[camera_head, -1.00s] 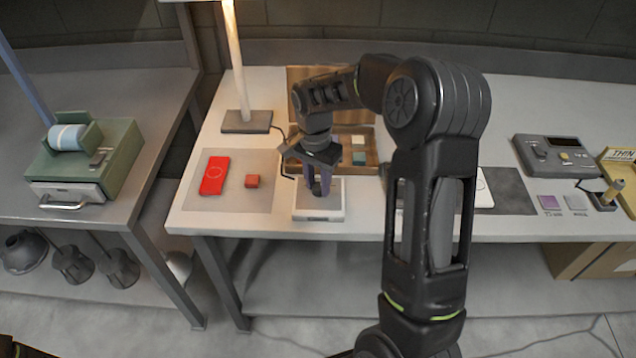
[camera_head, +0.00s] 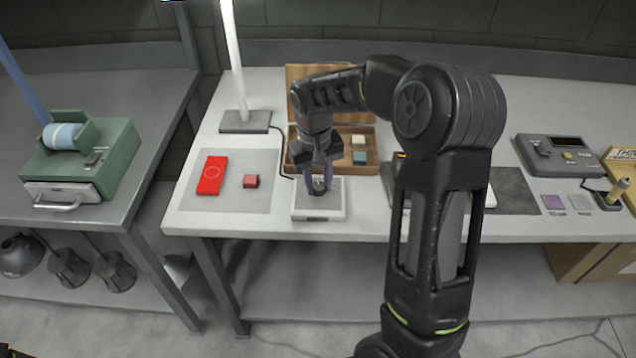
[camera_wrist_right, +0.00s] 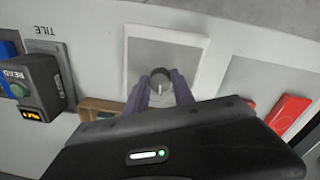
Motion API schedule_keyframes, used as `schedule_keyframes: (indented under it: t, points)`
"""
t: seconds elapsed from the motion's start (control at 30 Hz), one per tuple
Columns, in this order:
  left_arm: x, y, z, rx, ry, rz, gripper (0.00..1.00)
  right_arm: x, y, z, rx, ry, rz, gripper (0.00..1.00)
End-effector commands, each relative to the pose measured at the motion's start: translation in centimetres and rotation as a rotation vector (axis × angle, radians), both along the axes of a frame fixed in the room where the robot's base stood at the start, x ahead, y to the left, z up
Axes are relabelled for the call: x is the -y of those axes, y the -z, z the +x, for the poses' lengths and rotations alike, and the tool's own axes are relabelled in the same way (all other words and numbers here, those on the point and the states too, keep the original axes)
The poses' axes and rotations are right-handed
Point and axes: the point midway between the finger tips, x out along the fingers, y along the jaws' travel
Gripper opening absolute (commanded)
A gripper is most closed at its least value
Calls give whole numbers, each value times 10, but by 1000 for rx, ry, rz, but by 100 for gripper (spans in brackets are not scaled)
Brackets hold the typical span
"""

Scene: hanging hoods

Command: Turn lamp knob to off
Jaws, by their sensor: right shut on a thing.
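The lamp control is a low white box (camera_head: 320,215) with a grey top at the table's front edge. Its round grey knob (camera_wrist_right: 160,77) shows in the wrist view, with a short pale mark on it. My right gripper (camera_head: 318,186) points down over the box and is shut on the knob, one purple finger on each side; this also shows in the wrist view (camera_wrist_right: 161,90). The lamp post (camera_head: 234,60) stands on a grey base (camera_head: 245,121) behind. Its top is out of view. My left gripper is not in view.
A red case (camera_head: 212,175) and a small red cube (camera_head: 250,181) lie on a grey mat left of the box. An open wooden case (camera_head: 374,137) with small blocks is behind. A grey device (camera_head: 556,153) stands at the right.

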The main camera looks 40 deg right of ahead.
Motion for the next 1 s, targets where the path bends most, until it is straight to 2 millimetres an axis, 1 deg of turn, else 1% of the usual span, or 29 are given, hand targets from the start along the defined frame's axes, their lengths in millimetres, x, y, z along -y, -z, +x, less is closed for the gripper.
schedule_keyframes:
  t: [0.6, 0.8, 1.0]
  points:
    - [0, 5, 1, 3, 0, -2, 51, 2, -1, 0, 2, -569, -1, 0]
    - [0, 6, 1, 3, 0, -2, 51, 2, -1, 0, 3, -701, -1, 0]
    - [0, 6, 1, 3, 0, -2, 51, 2, -1, 0, 3, -775, -1, 0]
